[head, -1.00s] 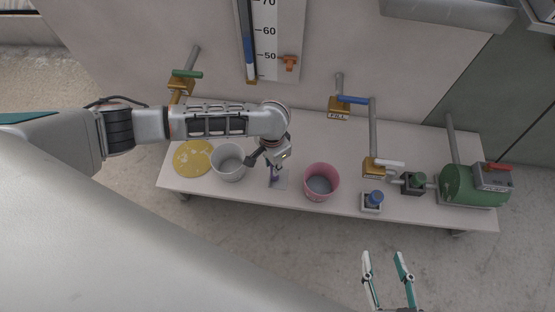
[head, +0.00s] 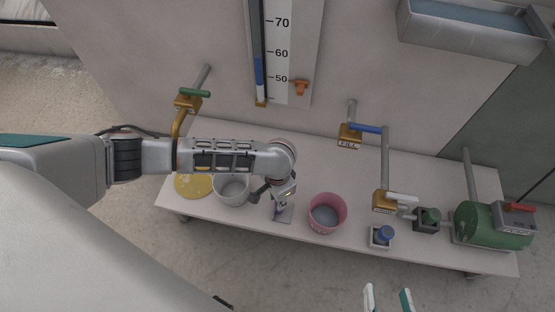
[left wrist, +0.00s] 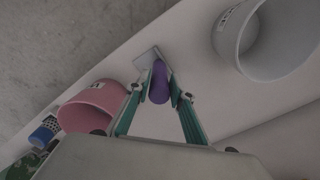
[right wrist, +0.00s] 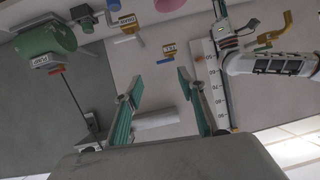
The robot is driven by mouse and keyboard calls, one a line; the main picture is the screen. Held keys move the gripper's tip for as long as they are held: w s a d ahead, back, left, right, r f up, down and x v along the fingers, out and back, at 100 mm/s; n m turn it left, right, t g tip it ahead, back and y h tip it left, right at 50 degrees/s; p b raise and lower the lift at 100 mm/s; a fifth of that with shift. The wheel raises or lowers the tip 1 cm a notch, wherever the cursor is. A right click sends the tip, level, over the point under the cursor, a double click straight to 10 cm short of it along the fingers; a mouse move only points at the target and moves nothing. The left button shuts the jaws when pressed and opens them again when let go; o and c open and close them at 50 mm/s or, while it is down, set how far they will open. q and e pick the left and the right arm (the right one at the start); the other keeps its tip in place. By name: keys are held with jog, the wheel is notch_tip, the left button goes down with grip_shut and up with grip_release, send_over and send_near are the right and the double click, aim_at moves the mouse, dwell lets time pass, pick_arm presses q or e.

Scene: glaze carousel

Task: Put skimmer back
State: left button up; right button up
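The skimmer shows as a purple handle (left wrist: 160,82) in the left wrist view; its lower part is hidden. It stands over a small grey plate (left wrist: 146,58) on the bench, between the grey bucket (head: 231,190) and the pink bucket (head: 327,213). I cannot tell whether it touches the plate. My left gripper (left wrist: 160,90) has its fingers close in on both sides of the purple handle and appears shut on it. In the head view the left gripper (head: 279,203) is low over the bench. My right gripper (right wrist: 160,78) is open and empty, in front of the bench.
A yellow disc (head: 194,186) lies left of the grey bucket. Valve pipes (head: 385,165) stand behind. A grey trough (head: 470,30) hangs on the wall.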

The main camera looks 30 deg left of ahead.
pick_arm(q)
jog(key=shift+o, duration=1)
pick_arm(e)
jog(key=shift+s+f, duration=0.15)
jog(key=shift+f, duration=0.15)
pick_arm(q)
jog(key=shift+r, duration=0.1)
pick_arm(e)
jog(key=shift+s+f, duration=0.1)
jog(key=shift+s, duration=0.05)
pick_arm(q)
jog(key=shift+w+r+p, duration=0.25)
jog(key=shift+r+p, duration=0.3)
jog(key=shift+r, duration=0.7)
notch_tip(320, 180, up, 8)
jog(key=p, duration=0.4)
jog(key=shift+r, duration=0.25)
jog(key=shift+s+r+p, duration=0.3)
jog(key=shift+r+p, duration=0.15)
jog(key=shift+r, duration=0.1)
pick_arm(e)
jog(key=s+d+f+n+g+h, duration=0.1)
jog(key=s+d+f, duration=0.1)
jog(key=d, duration=0.3)
jog(key=shift+d+f+n, duration=0.15)
jog(key=shift+f+n, duration=0.15)
jog(key=shift+f, duration=0.15)
